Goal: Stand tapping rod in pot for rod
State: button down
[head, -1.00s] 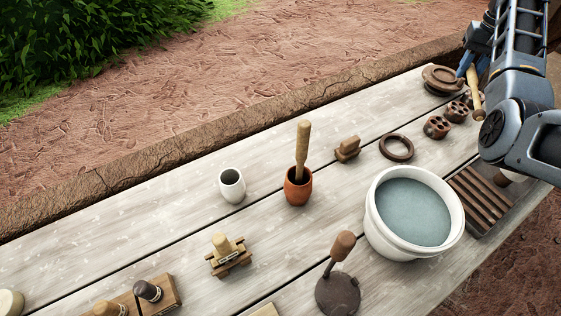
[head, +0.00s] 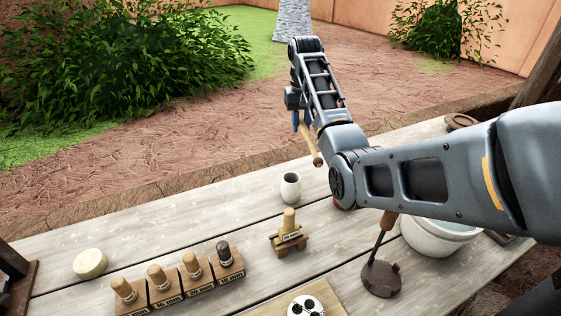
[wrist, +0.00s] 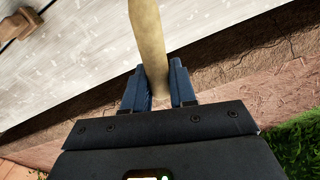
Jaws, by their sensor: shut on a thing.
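The tapping rod (head: 312,147), a pale wooden stick, is held by my gripper (head: 302,122) above the back edge of the table. It slants down to the right in the head view. In the wrist view my blue fingers (wrist: 158,80) are shut on the rod (wrist: 149,35), which extends up out of the picture. A small pale grey pot (head: 290,188), which seems to be the pot for the rod, stands upright on the table, below and left of the rod's lower end. The rod is apart from it.
A wooden stand with a peg (head: 289,233) is in front of the pot. Labelled blocks (head: 194,269) line the front left. A dark round-based tool (head: 381,278) and white bucket (head: 432,240) are at right. My arm hides the table behind it.

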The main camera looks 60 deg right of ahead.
jog(key=w+a+f+p, duration=0.1)
jog(key=w+a+f, duration=0.1)
jog(key=a+f, duration=0.4)
jog(key=shift+f+p, duration=0.3)
jog(key=shift+f, duration=0.9)
jog(key=c, duration=0.9)
grip_release()
